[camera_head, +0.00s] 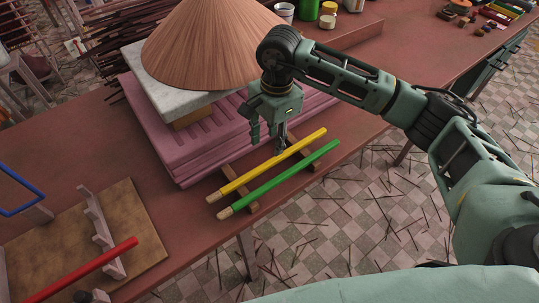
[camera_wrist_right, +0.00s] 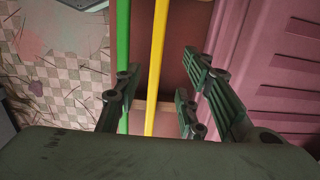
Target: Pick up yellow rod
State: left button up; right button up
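The yellow rod (camera_head: 262,168) lies beside the green rod (camera_head: 276,181) on small wooden rests on the table. In the right wrist view the yellow rod (camera_wrist_right: 158,60) runs between the spread fingers, with the green rod (camera_wrist_right: 123,50) to its left, by the left finger. My right gripper (camera_head: 268,142) is over the yellow rod near its middle; in the wrist view the right gripper (camera_wrist_right: 160,95) is open and nothing is gripped. Whether a finger touches a rod I cannot tell. My left gripper is not in view.
A pink grooved stack (camera_head: 170,150) stands close behind the rods, with a conical straw hat (camera_head: 205,45) on top. A red rod (camera_head: 85,270) lies on a rack at the lower left. The table's front edge is just past the green rod.

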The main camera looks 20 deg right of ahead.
aim_at(274, 159)
jog(key=shift+w+d+r+h, duration=0.1)
jog(key=shift+d+h, duration=0.05)
jog(key=shift+d, duration=0.2)
jog(key=shift+w+d+r+h, duration=0.1)
jog(key=shift+d+h, duration=0.05)
jog(key=shift+d, duration=0.2)
jog(key=shift+d+f, duration=0.1)
jog(key=shift+f, duration=0.2)
jog(key=f+p, duration=0.1)
jog(key=f, duration=0.1)
jog(key=f+p, duration=0.1)
jog(key=f, duration=0.1)
jog(key=a+f+p, duration=0.1)
jog(key=f, duration=0.1)
jog(key=shift+s+f, duration=0.15)
jog(key=shift+s, duration=0.2)
jog(key=shift+f, duration=0.35)
jog(key=shift+c, duration=0.3)
grip_shut()
